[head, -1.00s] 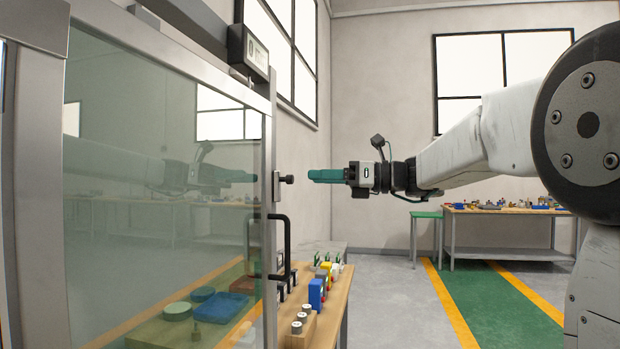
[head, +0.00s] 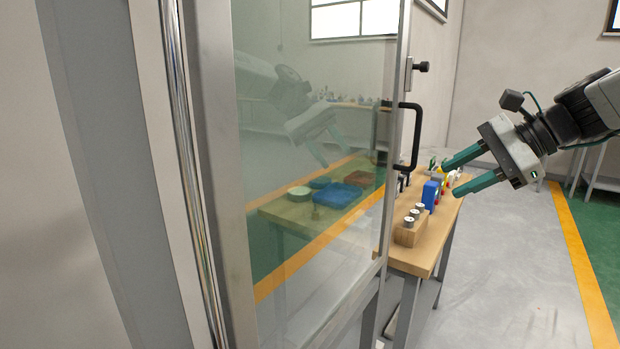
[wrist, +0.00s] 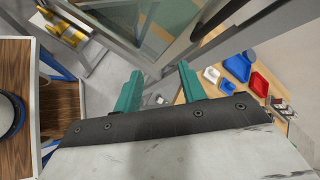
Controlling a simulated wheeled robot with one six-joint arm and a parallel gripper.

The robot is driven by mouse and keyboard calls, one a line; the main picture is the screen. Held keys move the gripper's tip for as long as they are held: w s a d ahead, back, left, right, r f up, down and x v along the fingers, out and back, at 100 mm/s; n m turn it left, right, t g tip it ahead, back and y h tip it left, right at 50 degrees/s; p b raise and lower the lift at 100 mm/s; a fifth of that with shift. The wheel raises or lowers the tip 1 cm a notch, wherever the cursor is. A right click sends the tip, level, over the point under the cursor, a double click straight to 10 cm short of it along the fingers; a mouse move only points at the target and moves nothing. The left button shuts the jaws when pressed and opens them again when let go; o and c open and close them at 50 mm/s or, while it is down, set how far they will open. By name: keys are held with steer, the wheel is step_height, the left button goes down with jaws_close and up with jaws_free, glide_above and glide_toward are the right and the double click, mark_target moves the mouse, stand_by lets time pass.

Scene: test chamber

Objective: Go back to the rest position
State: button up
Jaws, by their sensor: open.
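My gripper (head: 452,176) is at the right of the head view, tilted down to the left. Its two teal fingers are apart with nothing between them. It is in the air by the near right side of the wooden workbench (head: 436,246), apart from the objects on it. In the wrist view my gripper (wrist: 160,88) also shows open and empty, with the floor and a grey frame beyond the fingertips.
A glass door (head: 300,130) with a black handle (head: 415,138) stands left of my gripper. On the bench are a wooden block with weights (head: 411,232) and a blue object (head: 430,192). Open floor (head: 510,260) lies to the right.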

steer(key=s+f+n+g+h, duration=0.1)
steer(key=s+f+n+h, duration=0.3)
steer(key=s+f+n, duration=0.3)
steer(key=s+f+n+g+h, duration=0.2)
steer(key=s+f+n+h, duration=0.3)
steer(key=s, duration=1.2)
steer(key=f+n, duration=0.1)
steer(key=n, duration=0.2)
steer(key=shift+s+f, duration=0.15)
steer(key=shift+f, duration=0.2)
